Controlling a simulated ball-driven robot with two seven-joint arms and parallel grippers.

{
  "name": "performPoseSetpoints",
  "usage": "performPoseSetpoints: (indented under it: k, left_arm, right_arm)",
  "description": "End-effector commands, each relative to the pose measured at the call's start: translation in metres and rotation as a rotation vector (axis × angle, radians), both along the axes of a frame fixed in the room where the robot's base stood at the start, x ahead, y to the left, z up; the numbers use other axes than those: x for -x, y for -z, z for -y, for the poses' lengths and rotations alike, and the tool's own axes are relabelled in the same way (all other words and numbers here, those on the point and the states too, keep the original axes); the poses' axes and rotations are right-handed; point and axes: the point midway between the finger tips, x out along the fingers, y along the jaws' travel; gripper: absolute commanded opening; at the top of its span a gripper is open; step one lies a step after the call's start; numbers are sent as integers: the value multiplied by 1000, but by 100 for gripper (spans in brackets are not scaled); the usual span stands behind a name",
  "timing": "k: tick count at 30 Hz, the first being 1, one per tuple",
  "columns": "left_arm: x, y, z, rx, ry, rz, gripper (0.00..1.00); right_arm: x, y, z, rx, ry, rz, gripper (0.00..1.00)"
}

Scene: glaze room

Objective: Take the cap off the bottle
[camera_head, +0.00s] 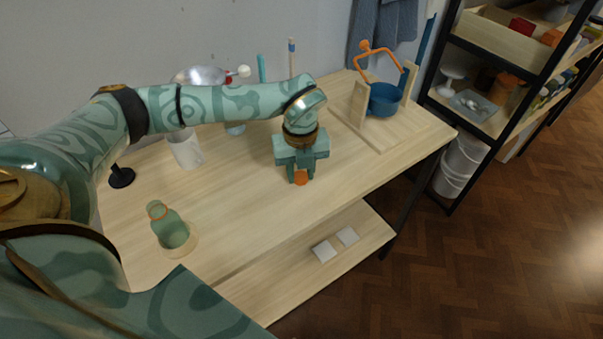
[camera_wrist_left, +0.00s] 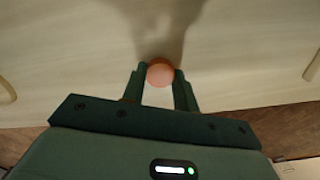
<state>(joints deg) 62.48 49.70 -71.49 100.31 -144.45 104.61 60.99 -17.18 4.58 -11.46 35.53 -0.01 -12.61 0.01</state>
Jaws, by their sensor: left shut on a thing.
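The green bottle (camera_head: 168,226) stands upright in a round pale wooden holder (camera_head: 192,247) at the front left of the table. Its neck is open at the top, with an orange ring around it. My left gripper (camera_head: 301,180) is well to the right of the bottle, pointing down near the table's front edge. It is shut on the orange cap (camera_head: 301,176). In the left wrist view the round cap (camera_wrist_left: 160,72) sits between the two fingers. I cannot tell whether the cap touches the table. My right gripper is not in view.
A blue pot (camera_head: 384,98) hangs in a wooden stand with an orange handle at the back right. The tabletop (camera_head: 240,215) between bottle and gripper is clear. A dark shelf unit (camera_head: 500,95) stands at right.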

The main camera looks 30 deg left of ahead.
Motion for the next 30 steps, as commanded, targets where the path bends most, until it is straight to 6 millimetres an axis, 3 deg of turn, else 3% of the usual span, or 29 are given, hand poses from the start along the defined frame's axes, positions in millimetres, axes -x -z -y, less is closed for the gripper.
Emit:
performPoseSetpoints:
  k: [1, 11, 12, 14, 23, 26, 30]
  left_arm:
    - [0, 7, 0, 1, 0, -1, 2]
    - [0, 8, 0, 0, -2, 1, 2]
    - [0, 8, 0, -1, -2, 2, 35]
    - [0, 8, 0, -1, -2, 2, 51]
    - [0, 5, 0, 0, -1, 3, 51]
    - [-1, -7, 0, -1, -1, 5, 51]
    - [-2, -40, -1, -1, -2, 9, 51]
  right_arm:
    - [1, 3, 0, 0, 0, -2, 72]
    - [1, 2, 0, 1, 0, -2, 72]
    - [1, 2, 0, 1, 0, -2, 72]
    - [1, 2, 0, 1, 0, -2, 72]
    - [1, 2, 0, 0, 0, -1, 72]
    - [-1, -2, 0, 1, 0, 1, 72]
    - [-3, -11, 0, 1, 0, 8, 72]
